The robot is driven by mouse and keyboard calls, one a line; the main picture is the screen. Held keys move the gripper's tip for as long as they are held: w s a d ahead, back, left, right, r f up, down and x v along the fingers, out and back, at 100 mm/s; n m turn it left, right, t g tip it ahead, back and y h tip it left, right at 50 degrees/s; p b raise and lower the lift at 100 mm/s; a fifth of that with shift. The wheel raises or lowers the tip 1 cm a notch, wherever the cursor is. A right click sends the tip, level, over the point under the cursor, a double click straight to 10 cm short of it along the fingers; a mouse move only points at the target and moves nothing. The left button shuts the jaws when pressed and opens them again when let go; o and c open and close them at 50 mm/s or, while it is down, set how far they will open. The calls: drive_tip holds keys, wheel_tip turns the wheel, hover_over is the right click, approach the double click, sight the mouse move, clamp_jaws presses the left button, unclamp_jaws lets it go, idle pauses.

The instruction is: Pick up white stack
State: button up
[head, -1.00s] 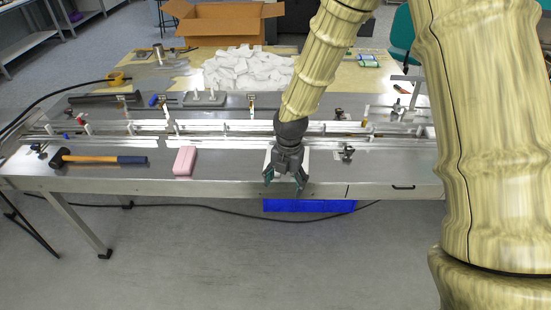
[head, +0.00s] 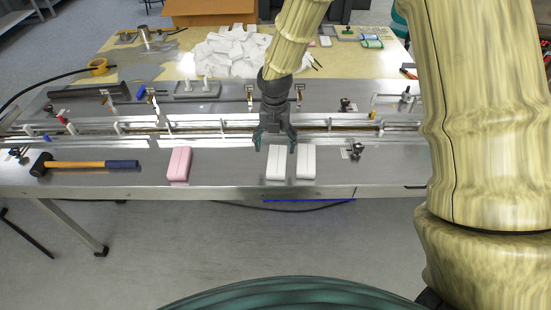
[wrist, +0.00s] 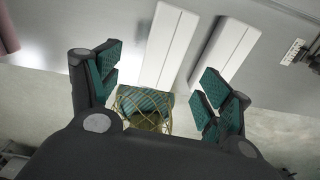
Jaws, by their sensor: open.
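Two white stacks lie side by side on the metal table (head: 225,178) near its front edge: a left white stack (head: 276,163) and a right white stack (head: 306,162). My gripper (head: 275,146) is open and empty, above the far end of the left white stack. In the wrist view, the left white stack (wrist: 169,45) lies beyond and between the open fingers (wrist: 162,85), and the right white stack (wrist: 224,50) lies beyond the right finger. I cannot tell the exact height of the fingers above the stacks.
A pink stack (head: 179,164) lies to the left, with a hammer (head: 95,164) farther left. A railed conveyor (head: 200,134) runs behind the stacks. A small metal clamp (head: 354,151) stands to the right. A white pile (head: 230,52) lies at the back.

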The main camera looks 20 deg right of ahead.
sight(277, 159)
drive_tip(key=f, duration=0.2)
drive_tip(key=shift+w+d+f, duration=0.1)
drive_tip(key=shift+d+f, duration=0.15)
drive_tip(key=shift+f, duration=0.05)
drive_tip(key=shift+f+p, duration=0.3)
drive_tip(key=shift+p, duration=0.15)
wheel_tip(277, 159, down, 2)
drive_tip(key=shift+d+f+p, duration=0.15)
drive_tip(key=shift+p, duration=0.6)
drive_tip(key=shift+f+p, duration=0.35)
drive_tip(key=shift+f, duration=0.95)
drive_tip(key=c, duration=0.9)
